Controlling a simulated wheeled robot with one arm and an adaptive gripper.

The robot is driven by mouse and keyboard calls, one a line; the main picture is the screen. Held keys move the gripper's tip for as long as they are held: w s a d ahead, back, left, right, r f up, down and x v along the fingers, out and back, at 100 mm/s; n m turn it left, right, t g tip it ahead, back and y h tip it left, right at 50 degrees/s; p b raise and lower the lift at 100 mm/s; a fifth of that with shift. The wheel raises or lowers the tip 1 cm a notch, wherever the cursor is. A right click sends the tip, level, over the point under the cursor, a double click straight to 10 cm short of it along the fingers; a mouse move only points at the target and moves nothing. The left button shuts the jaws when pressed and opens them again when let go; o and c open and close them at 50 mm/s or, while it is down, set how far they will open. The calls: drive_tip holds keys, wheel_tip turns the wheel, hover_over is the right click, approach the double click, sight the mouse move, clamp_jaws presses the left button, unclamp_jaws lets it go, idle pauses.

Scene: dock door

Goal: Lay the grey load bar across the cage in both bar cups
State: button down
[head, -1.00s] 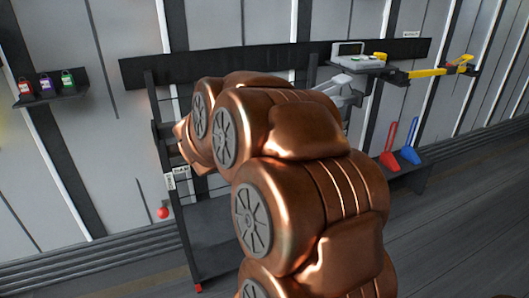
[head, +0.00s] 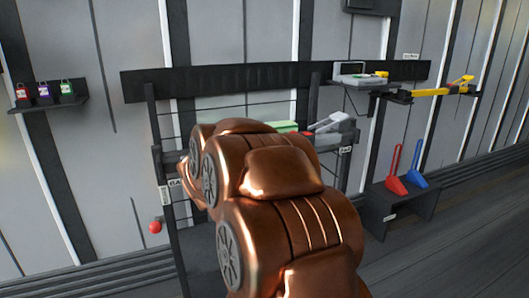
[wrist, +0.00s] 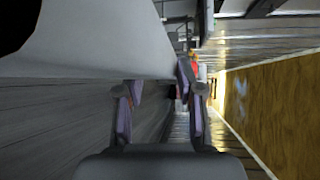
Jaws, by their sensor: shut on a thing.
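My gripper (wrist: 160,84) shows in the wrist view with its two fingers apart, shut on a broad pale grey piece that I take for the load bar (wrist: 100,45). The bar fills the upper left, close to the lens; its ends are not visible. In the head view my copper arm hides the gripper and the bar. The cage (head: 155,135) stands behind my arm. White labels sit on its left post (head: 165,195) and near its right side (head: 345,150). I cannot make out the bar cups clearly.
A shelf at left holds several padlocks (head: 44,91). A console (head: 358,79) and a yellow tool (head: 440,91) sit on brackets at right. A low dark stand (head: 400,208) carries a red and a blue wedge. A red ball (head: 155,227) hangs by the left post. The right floor is clear.

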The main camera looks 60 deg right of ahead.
drive_tip(key=w+d+f+b, duration=0.3)
drive_tip(key=w+d+f, duration=0.1)
drive_tip(key=w+d, duration=0.4)
drive_tip(key=shift+d+f, duration=0.15)
drive_tip(key=shift+d, duration=1.05)
drive_tip(key=shift+w+f, duration=0.1)
drive_tip(key=shift+f, duration=0.05)
drive_tip(key=c, duration=0.7)
unclamp_jaws()
drive_tip(key=a, duration=0.4)
drive_tip(key=a+r+p, duration=0.1)
drive_tip(key=a, duration=0.3)
drive_tip(key=s+a+p, duration=0.1)
drive_tip(key=a, duration=0.2)
drive_tip(key=shift+s+a+r, duration=0.1)
drive_tip(key=shift+a+r, duration=0.25)
drive_tip(key=shift+a, duration=0.05)
